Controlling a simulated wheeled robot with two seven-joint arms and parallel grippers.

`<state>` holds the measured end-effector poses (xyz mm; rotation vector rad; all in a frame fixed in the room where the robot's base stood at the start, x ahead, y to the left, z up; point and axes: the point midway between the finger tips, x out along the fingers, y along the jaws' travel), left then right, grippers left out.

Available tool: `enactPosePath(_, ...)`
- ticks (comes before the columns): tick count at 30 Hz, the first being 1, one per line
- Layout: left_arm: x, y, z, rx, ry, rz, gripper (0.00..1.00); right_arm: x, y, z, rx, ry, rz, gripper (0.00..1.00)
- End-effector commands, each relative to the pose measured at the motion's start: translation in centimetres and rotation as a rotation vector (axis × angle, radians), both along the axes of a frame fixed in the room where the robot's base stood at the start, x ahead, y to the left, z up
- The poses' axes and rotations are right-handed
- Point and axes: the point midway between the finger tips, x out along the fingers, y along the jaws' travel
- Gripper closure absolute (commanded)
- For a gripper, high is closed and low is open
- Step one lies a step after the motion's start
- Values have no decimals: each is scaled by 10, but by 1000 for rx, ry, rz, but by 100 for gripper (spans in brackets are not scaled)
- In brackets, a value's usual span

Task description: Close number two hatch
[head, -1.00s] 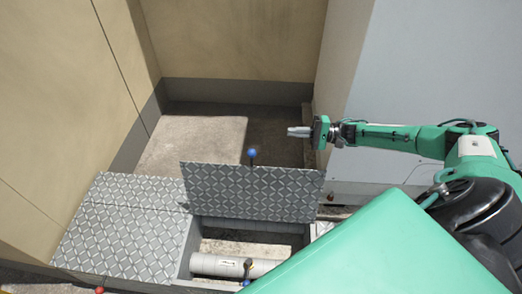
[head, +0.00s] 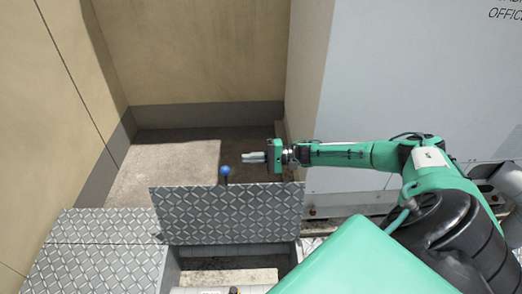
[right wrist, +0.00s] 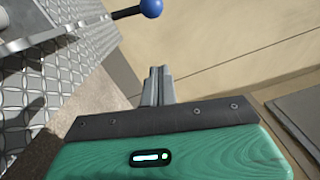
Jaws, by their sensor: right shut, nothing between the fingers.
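A diamond-plate hatch lid (head: 230,213) stands raised, tilted up at the far side of an open pit (head: 215,264) in the head view. A blue ball knob (head: 225,171) on a short dark stem sticks up at the lid's top edge. The knob also shows at the top of the right wrist view (right wrist: 151,8). No number is readable on the lid. My right gripper (head: 250,157) is shut and empty, just right of and a little above the knob in the head view, apart from it. My left gripper is out of view.
A flat, closed diamond-plate cover (head: 85,260) lies left of the pit. A beige wall (head: 190,50) stands behind and left, a pale grey cabinet (head: 390,80) at right. Bare concrete floor (head: 165,165) lies beyond the lid.

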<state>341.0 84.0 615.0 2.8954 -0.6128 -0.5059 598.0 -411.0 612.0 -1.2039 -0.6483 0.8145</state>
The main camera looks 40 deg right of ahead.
Motion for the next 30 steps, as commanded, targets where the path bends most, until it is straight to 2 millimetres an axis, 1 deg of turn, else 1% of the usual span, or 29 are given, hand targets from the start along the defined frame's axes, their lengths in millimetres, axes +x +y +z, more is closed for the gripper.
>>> enactPosePath(1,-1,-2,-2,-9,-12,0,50,7,11,0,3,-2,3,100)
enactPosePath(2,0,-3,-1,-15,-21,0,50,11,17,0,2,-2,2,100)
enactPosePath(5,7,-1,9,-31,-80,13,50,23,35,0,2,-4,2,100)
enactPosePath(9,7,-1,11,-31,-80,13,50,9,46,5,0,1,2,100)
enactPosePath(12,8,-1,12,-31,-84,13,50,3,53,7,1,1,1,100)
enactPosePath(18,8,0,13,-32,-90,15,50,-4,61,10,0,-1,1,100)
enactPosePath(30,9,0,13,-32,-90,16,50,-4,61,10,-1,-1,0,100)
